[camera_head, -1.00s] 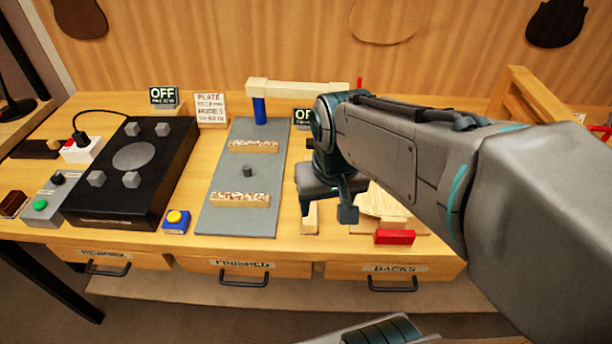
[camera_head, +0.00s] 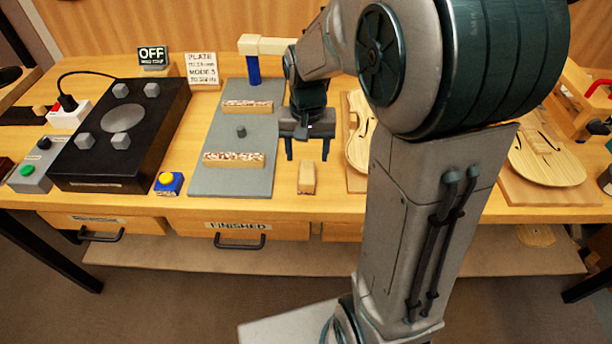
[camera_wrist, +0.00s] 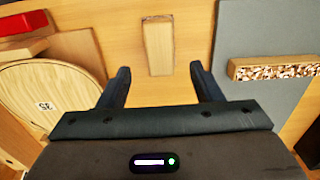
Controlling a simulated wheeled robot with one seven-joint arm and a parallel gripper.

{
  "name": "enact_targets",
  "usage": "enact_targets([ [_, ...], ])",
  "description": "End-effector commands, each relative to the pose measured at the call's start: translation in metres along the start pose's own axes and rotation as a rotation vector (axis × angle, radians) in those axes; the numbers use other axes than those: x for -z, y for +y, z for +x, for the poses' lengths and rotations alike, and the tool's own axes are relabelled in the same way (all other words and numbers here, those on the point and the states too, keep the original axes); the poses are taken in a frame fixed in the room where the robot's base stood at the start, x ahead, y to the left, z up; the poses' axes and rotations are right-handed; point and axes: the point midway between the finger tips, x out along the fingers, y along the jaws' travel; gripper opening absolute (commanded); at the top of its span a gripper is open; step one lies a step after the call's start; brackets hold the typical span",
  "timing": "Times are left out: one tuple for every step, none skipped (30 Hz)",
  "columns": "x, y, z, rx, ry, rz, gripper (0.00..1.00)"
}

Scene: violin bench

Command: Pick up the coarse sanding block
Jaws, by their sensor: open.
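A small pale wooden block (camera_head: 307,177) lies on the bench near its front edge, right of the grey board. It also shows in the wrist view (camera_wrist: 158,47), upright in the picture and centred ahead of the fingers. I see no marking that tells whether it is the coarse sanding block; any grit underneath is hidden. My gripper (camera_head: 307,150) is open and empty, its fingers pointing down just behind the block in the head view. In the wrist view my two fingertips (camera_wrist: 158,80) are spread wider than the block, which lies beyond them, apparently untouched.
The grey board (camera_head: 210,181) to the left carries two speckled-sided wooden strips (camera_head: 233,160) and a small dark peg. A violin plate (camera_head: 360,140) lies close right, partly behind my arm. A red block (camera_wrist: 20,22) shows in the wrist view. Bare bench surrounds the wooden block.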

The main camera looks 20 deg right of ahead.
Motion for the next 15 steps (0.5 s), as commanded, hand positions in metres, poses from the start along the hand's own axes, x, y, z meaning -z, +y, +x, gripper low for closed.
enact_targets([
  [-0.001, 0.0, 0.007, -0.001, -0.003, 0.0, 0.59],
  [-0.001, 0.0, 0.009, -0.001, -0.002, 0.0, 0.59],
  [-0.001, 0.0, 0.012, 0.0, -0.001, 0.0, 0.59],
  [-0.001, 0.0, 0.013, 0.0, -0.001, 0.0, 0.59],
  [-0.001, 0.0, 0.014, 0.0, -0.001, 0.0, 0.59],
  [-0.001, 0.0, 0.017, 0.0, -0.001, 0.0, 0.59],
  [-0.001, 0.0, 0.02, -0.001, -0.001, 0.0, 0.59],
  [-0.002, 0.0, 0.023, -0.001, -0.002, 0.0, 0.59],
  [-0.004, 0.0, 0.029, -0.001, -0.004, 0.0, 0.59],
  [-0.004, 0.0, 0.034, -0.001, -0.004, 0.0, 0.59],
  [-0.005, 0.0, 0.039, -0.001, -0.004, 0.0, 0.59],
  [-0.006, 0.0, 0.045, -0.001, -0.004, 0.0, 0.59],
  [-0.006, 0.0, 0.05, -0.002, -0.005, 0.0, 0.59],
  [-0.005, 0.0, 0.054, -0.001, -0.003, 0.0, 0.59],
  [-0.005, 0.0, 0.058, -0.001, -0.003, 0.0, 0.59],
])
